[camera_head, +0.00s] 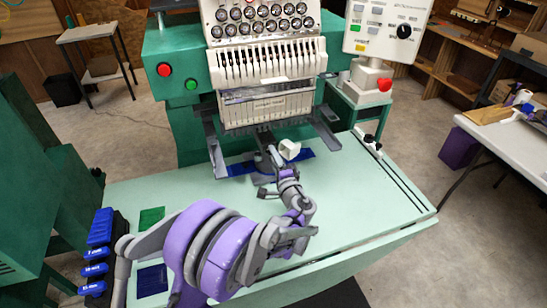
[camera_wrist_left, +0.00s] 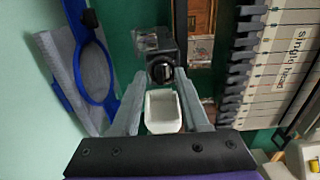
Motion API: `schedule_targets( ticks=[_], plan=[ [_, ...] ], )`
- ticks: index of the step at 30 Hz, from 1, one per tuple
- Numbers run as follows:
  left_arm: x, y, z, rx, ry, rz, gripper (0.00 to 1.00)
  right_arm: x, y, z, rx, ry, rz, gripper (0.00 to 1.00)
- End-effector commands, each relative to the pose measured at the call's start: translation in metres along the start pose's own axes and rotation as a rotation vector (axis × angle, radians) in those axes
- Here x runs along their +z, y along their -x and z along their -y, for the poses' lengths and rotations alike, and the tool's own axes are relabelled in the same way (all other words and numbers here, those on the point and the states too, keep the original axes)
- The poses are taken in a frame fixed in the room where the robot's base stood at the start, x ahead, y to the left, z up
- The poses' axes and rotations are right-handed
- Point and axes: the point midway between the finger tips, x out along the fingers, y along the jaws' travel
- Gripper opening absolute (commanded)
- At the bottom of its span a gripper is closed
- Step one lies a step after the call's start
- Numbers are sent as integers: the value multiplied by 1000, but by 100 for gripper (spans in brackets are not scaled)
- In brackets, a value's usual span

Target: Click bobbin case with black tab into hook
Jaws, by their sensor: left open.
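My left gripper (camera_head: 272,158) is at the front of the embroidery machine, under its needle head. In the left wrist view its two grey fingers (camera_wrist_left: 160,78) are spread apart. A small white box-shaped part (camera_wrist_left: 164,112) shows between them; I cannot tell whether they touch it. A white block also shows beside the gripper in the head view (camera_head: 290,149). Just past the fingertips is a dark housing with a round black slotted part (camera_wrist_left: 160,72), seemingly the hook area. I cannot clearly pick out the bobbin case or its black tab. My right gripper is out of view.
A blue hoop (camera_wrist_left: 100,88) lies close to the fingers on the left of the wrist view. The needle row (camera_wrist_left: 255,65) is close on the right. The green tabletop (camera_head: 345,215) is mostly clear. Blue-labelled bins (camera_head: 97,255) stand at its left edge.

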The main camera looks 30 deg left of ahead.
Motion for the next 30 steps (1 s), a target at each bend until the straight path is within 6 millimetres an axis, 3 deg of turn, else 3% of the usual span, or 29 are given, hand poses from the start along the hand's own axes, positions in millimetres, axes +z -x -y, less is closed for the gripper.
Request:
schedule_targets(
  ticks=[5, 21, 30],
  plan=[
    [0, 7, 0, 0, 0, -2, 45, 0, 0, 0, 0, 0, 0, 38],
    [-1, 99, 0, 1, 0, -3, 45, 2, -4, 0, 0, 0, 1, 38],
    [1, 108, 1, 6, 2, 2, 45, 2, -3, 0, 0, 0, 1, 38]
  ],
)
